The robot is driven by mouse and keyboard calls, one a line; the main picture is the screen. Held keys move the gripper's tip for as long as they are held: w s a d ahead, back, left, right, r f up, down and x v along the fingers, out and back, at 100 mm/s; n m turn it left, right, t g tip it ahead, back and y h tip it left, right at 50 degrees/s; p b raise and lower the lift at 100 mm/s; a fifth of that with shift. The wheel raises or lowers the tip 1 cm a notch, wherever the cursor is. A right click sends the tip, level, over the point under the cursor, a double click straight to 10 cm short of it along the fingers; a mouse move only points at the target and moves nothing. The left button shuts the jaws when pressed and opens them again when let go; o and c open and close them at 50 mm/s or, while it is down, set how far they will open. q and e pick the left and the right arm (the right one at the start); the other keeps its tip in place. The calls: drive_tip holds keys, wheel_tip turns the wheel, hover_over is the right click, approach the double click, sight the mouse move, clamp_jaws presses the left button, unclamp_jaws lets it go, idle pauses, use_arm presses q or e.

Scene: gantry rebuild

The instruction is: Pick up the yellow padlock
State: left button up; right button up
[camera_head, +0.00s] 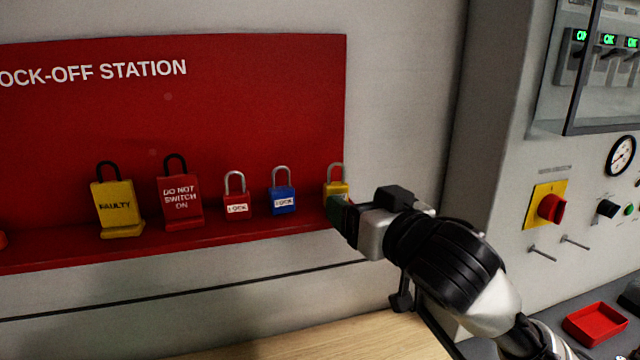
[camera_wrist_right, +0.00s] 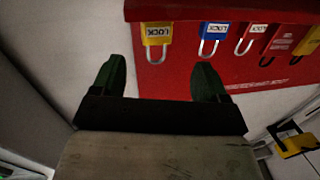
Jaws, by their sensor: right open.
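The yellow padlock (camera_head: 337,187) stands at the right end of the red shelf in the head view, its grey shackle up and its lower body hidden by my right gripper. My right gripper (camera_head: 338,206) is at the padlock's front right. In the right wrist view the yellow padlock (camera_wrist_right: 157,35) shows upside down, beyond and between the two open green fingers of my right gripper (camera_wrist_right: 158,82). Nothing is held between the fingers. My left gripper is not in view.
A blue padlock (camera_head: 283,203) and a red padlock (camera_head: 237,207) stand left of the yellow one. A control panel with a red rotary switch (camera_head: 551,207) and a red tray (camera_head: 596,325) are at the right.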

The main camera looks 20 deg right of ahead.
sight(343, 179)
drive_tip(key=w, duration=0.1)
drive_tip(key=w+r+p, duration=0.1)
drive_tip(key=w, duration=0.1)
drive_tip(key=w+r, duration=0.1)
drive_tip(key=shift+w+a, duration=0.2)
drive_tip(key=shift+a, duration=0.2)
drive_tip(key=shift+w+a, duration=0.1)
drive_tip(key=shift+w, duration=0.2)
drive_tip(key=shift+w+p, duration=0.25)
drive_tip(key=shift+p, duration=0.15)
drive_tip(key=p+x, duration=0.1)
drive_tip(key=x, duration=0.1)
drive_tip(key=p+x, duration=0.1)
drive_tip(key=x, duration=0.1)
drive_tip(key=shift+w+d, duration=0.2)
drive_tip(key=shift+w, duration=0.05)
drive_tip(key=shift+w+f, duration=0.1)
drive_tip(key=shift+w, duration=0.15)
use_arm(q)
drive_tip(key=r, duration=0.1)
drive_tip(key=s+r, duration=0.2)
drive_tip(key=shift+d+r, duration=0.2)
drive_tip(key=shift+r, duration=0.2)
use_arm(e)
drive_tip(key=shift+s, duration=0.1)
drive_tip(key=c, duration=0.4)
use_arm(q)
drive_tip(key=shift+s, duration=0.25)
use_arm(e)
drive_tip(key=c, duration=0.6)
